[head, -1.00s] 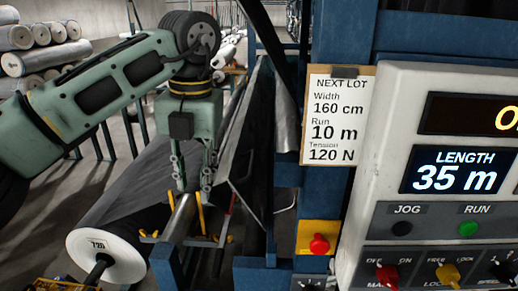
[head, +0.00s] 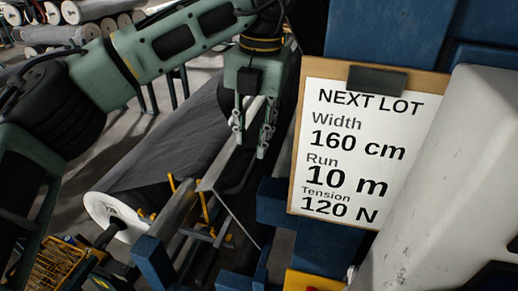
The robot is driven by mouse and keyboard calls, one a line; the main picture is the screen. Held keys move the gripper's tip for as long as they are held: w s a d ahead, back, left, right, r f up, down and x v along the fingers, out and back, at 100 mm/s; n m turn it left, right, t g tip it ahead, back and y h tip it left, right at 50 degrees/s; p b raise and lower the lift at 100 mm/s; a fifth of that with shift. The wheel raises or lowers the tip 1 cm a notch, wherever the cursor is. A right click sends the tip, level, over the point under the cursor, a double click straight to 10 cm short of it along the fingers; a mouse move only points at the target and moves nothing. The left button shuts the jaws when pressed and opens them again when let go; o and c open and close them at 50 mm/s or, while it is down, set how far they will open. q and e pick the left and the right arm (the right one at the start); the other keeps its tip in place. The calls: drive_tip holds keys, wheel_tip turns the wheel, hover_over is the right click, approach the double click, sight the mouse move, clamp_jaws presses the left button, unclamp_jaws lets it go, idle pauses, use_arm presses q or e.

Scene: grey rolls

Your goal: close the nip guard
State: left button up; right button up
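The nip guard looks to be the long grey angled plate (head: 223,168) beside the dark web, with a thin strut slanting down from its near end. My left gripper (head: 249,146) points down over this plate, its two fingers apart. A pale strip of the plate shows between the fingers; I cannot tell whether they touch it. The dark web runs down to a roll with a white end (head: 112,214) at the lower left. My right gripper is not in view.
A clipboard (head: 310,180) reading "NEXT LOT" hangs on the blue frame (head: 375,38) right of my gripper. A pale housing (head: 430,190) fills the right side. Yellow parts (head: 176,184) stand near the plate's near end. Grey rolls (head: 95,8) lie at the back left.

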sight(252, 164)
use_arm(q)
drive_tip(key=f, duration=0.1)
drive_tip(key=f+p, duration=0.1)
drive_tip(key=shift+s+a+f, duration=0.25)
drive_tip(key=shift+a+f, duration=0.1)
drive_tip(key=f, duration=0.2)
drive_tip(key=w+f+p, duration=0.1)
drive_tip(key=shift+d+f, duration=0.25)
drive_tip(key=shift+f, duration=0.15)
drive_tip(key=shift+s+a, duration=0.15)
drive_tip(key=shift+s, duration=0.1)
drive_tip(key=shift+w, duration=0.15)
clamp_jaws()
